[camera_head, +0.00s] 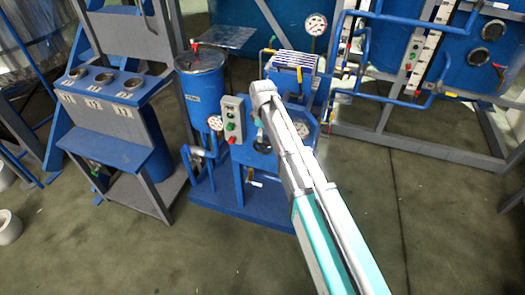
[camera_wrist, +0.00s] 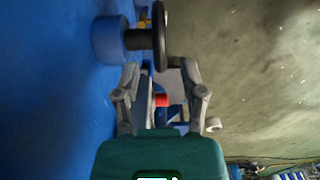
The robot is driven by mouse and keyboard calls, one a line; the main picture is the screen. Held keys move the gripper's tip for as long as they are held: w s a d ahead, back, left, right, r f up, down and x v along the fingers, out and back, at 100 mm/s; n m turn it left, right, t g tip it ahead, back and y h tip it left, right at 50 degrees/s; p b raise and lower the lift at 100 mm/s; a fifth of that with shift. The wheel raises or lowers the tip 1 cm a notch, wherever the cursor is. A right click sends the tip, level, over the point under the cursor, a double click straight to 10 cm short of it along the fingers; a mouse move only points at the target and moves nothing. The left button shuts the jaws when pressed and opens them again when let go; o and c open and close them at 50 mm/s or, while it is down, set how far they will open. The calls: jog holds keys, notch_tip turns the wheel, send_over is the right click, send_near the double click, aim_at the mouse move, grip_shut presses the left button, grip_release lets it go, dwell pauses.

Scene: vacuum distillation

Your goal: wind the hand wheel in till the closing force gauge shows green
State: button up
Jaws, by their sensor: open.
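The hand wheel (camera_wrist: 160,35) is black and shows edge-on in the wrist view, on a dark shaft from a blue cylinder (camera_wrist: 109,40). My gripper (camera_wrist: 160,68) is open, with one finger on each side of the wheel's near rim. I cannot tell whether either finger touches it. In the head view a dark wheel (camera_head: 262,146) shows on the front of the blue machine, partly behind my arm. A round white gauge (camera_head: 302,129) is just right of my arm. I cannot tell if it is the closing force gauge, and its reading is too small to read.
A grey control box (camera_head: 233,119) with buttons is left of my arm. A blue tank (camera_head: 203,85) with a small gauge (camera_head: 214,123) stands beside it. A blue-grey stand (camera_head: 110,120) is at left. Pipes and a frame (camera_head: 400,130) are at right. The front floor is clear.

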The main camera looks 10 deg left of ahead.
aim_at(263, 154)
jog(key=shift+f+b, duration=3.2)
jog(key=shift+f, duration=0.35)
jog(key=shift+c, duration=0.2)
grip_shut()
